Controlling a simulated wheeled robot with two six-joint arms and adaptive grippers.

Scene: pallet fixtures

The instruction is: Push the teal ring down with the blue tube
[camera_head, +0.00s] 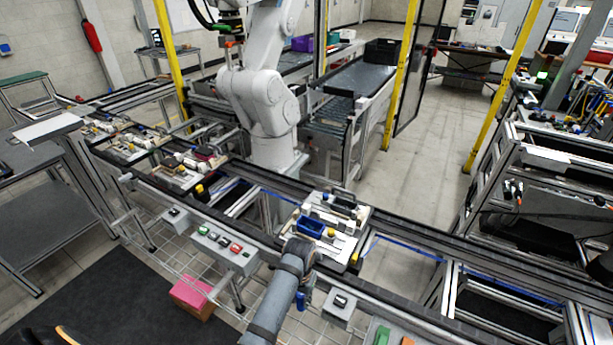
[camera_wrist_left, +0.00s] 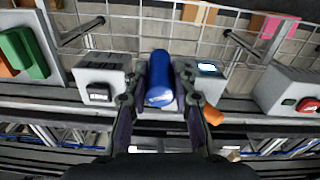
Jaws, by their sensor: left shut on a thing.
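A blue tube (camera_wrist_left: 160,75) is in the middle of the left wrist view, between the two fingers of my left gripper (camera_wrist_left: 160,92), which is shut on it. In the head view, my left gripper (camera_head: 305,283) is mostly hidden behind my own forearm, and a bit of the blue tube (camera_head: 301,300) shows beside the arm, in front of the conveyor line. I cannot make out a teal ring in either view. My right gripper is not in view.
A pallet fixture (camera_head: 345,246) with a blue bin (camera_head: 310,228) sits on the conveyor just behind my left arm. Button boxes (camera_head: 340,302) line the conveyor's front edge; one with a black switch (camera_wrist_left: 100,92) is close to the gripper. A pink box (camera_head: 192,296) stands low at left.

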